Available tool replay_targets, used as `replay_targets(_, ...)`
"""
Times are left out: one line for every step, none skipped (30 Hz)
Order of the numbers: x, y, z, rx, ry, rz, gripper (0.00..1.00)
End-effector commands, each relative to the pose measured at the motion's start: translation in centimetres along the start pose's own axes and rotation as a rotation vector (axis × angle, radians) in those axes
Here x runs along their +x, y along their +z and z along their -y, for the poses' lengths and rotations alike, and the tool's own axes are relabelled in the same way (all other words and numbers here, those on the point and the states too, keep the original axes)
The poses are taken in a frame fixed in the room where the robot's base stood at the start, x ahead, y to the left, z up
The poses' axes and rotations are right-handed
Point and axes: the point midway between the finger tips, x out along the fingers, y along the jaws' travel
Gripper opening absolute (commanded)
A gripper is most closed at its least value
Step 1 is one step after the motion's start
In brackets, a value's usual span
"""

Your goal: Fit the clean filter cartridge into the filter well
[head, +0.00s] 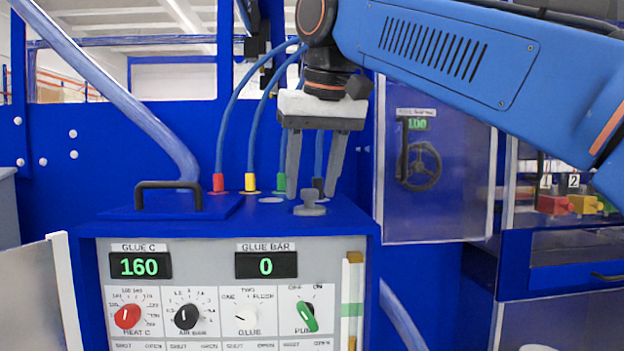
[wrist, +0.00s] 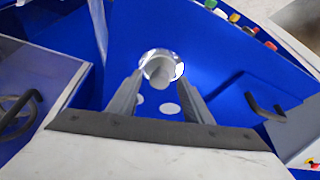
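My gripper (head: 311,196) points down over the blue cabinet top, its two grey fingers spread apart. A small grey knob-topped piece (head: 310,208) stands between and just below the fingertips, near the front edge of the top. In the wrist view, my gripper (wrist: 160,78) has the same grey round piece (wrist: 160,70) between its fingers, inside a bright metal ring (wrist: 176,65) that looks like the filter well's mouth. The piece seems to be the cartridge's top, but I cannot tell how deep it sits. No finger contact is clear.
A black-handled lid (head: 168,200) lies left on the cabinet top. Blue hoses with coloured collars (head: 250,183) rise behind the fingers. A control panel (head: 220,310) faces front. A grey door with a handwheel (head: 420,166) stands to the right.

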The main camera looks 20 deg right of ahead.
Motion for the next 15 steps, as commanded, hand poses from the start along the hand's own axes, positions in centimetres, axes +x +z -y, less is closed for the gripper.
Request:
replay_targets(0.0, 0.0, 0.0, 0.0, 0.0, 0.0, 0.46)
replay_targets(0.0, 0.0, 0.0, 0.0, 0.0, 0.0, 0.46)
replay_targets(0.0, 0.0, 0.0, 0.0, 0.0, 0.0, 0.46)
replay_targets(0.0, 0.0, 0.0, 0.0, 0.0, 0.0, 0.46)
replay_targets(-0.1, 0.0, 0.0, 0.0, 0.0, 0.0, 0.46)
replay_targets(-0.2, 0.0, 0.0, 0.0, 0.0, 0.0, 0.46)
replay_targets(-0.4, 0.0, 0.0, 0.0, 0.0, 0.0, 0.46)
replay_targets(-0.7, -0.1, 0.0, 0.0, -0.001, -0.001, 0.46)
replay_targets(-1.1, -0.1, 0.0, 0.0, -0.001, -0.002, 0.46)
replay_targets(-1.5, -0.1, 0.0, 0.0, -0.001, -0.002, 0.46)
replay_targets(-1.9, -0.1, 0.0, 0.0, -0.001, -0.002, 0.46)
replay_targets(-2.6, -0.1, 0.0, 0.0, -0.001, -0.003, 0.46)
replay_targets(-3.1, -0.1, 0.1, 0.0, -0.002, -0.003, 0.46)
replay_targets(-3.7, -0.1, 0.1, 0.0, -0.002, -0.002, 0.46)
replay_targets(-4.5, -0.1, 0.1, -0.001, -0.002, -0.003, 0.46)
